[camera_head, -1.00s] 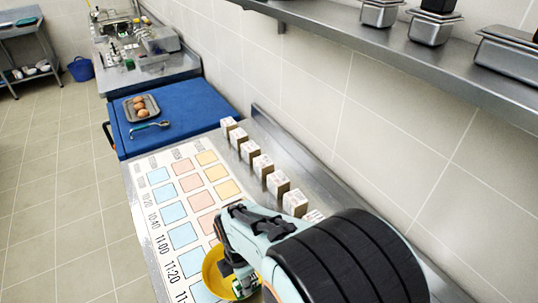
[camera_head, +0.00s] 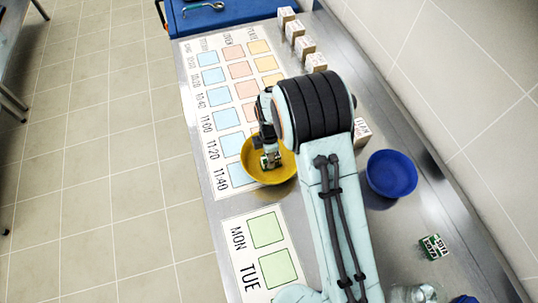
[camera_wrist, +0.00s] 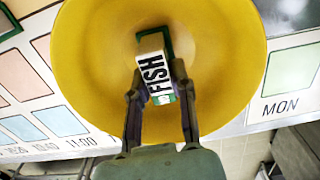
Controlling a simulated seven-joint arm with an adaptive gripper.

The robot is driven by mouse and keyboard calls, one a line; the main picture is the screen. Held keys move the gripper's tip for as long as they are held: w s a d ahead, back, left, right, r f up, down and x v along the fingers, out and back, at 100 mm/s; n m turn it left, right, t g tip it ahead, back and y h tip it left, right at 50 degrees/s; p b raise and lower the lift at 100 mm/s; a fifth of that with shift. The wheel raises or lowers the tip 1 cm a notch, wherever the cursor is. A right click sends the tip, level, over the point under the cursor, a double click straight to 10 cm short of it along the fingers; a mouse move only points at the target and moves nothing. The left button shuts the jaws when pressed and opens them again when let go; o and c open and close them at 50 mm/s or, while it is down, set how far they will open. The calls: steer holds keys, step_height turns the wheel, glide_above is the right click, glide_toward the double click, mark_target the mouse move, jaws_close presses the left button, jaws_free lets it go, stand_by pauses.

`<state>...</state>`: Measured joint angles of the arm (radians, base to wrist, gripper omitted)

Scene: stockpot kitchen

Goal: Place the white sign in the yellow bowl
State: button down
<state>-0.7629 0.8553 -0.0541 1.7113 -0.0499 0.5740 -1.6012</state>
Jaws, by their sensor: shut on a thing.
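The yellow bowl (camera_head: 285,174) sits on the steel counter, partly over the printed chart. It fills much of the wrist view (camera_wrist: 225,45). My gripper (camera_head: 269,161) points down into the bowl. In the wrist view, my gripper's two fingers (camera_wrist: 157,82) are shut on a small white sign block (camera_wrist: 154,72) with green edges and the black word FISH. The block is tilted and lies within the bowl's outline. I cannot tell whether it touches the bowl's bottom. My arm hides part of the bowl's right side in the head view.
A blue bowl (camera_head: 392,174) stands to the right of my arm. A green-and-white block (camera_head: 433,247) lies nearer on the counter. Several white-and-brown blocks (camera_head: 304,47) line the chart (camera_head: 215,120). A blue surface (camera_head: 235,12) is at the far end.

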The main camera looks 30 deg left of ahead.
steer(key=shift+f, duration=0.1)
steer(key=c, duration=1)
jaws_free()
steer(key=shift+o, duration=0.2)
step_height(320, 180, up, 11)
steer(key=d+r+m, duration=0.5)
steer(key=d+r, duration=0.1)
steer(key=d, duration=0.1)
steer(key=s+d+r+m, duration=0.5)
steer(key=d+m, duration=0.3)
steer(key=d, duration=0.2)
steer(key=s+d+m, duration=0.8)
steer(key=s+m, duration=0.4)
steer(key=s, duration=0.1)
steer(key=shift+d+m+y, duration=0.4)
